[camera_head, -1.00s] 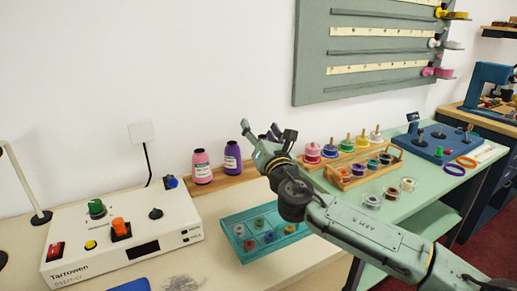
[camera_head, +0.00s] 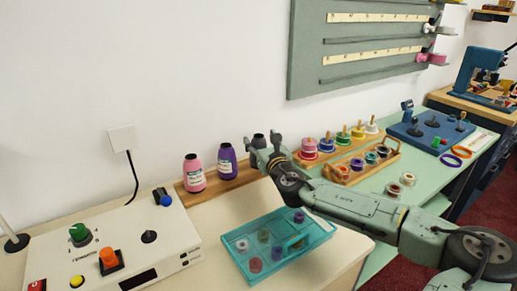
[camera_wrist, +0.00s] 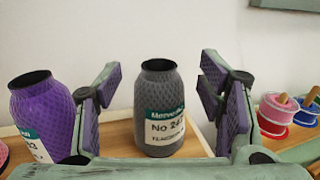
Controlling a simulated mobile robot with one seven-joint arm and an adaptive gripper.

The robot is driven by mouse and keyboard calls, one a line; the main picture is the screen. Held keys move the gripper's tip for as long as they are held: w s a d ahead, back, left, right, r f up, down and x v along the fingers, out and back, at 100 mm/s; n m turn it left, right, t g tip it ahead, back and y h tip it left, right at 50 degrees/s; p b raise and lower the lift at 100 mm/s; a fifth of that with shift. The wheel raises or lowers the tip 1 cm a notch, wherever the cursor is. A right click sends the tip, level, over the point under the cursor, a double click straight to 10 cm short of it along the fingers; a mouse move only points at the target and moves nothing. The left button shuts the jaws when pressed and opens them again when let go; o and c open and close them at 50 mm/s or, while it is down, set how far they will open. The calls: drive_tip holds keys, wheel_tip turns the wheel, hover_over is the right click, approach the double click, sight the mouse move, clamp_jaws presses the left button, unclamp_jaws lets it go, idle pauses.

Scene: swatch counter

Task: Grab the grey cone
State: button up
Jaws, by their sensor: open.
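The grey cone (camera_wrist: 163,110) stands upright on a wooden board, a dark mesh-covered spool with a label reading "No 24" in part. In the wrist view it stands between the two fingers of my gripper (camera_wrist: 160,98), with a gap on each side. In the head view the grey cone (camera_head: 258,142) shows only its top behind my gripper (camera_head: 263,152). My gripper is open and empty. A purple cone (camera_wrist: 42,115) stands just left of my left finger; it also shows in the head view (camera_head: 227,161), beside a pink cone (camera_head: 194,174).
A teal organizer box (camera_head: 236,254) with several bobbins lies in front of the cones. A wooden rack (camera_head: 352,151) of spools stands to the right. A white control box (camera_head: 118,245) is at the left. The wall is close behind the cones.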

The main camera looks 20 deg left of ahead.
drive_tip(key=shift+x, duration=1.1)
clamp_jaws()
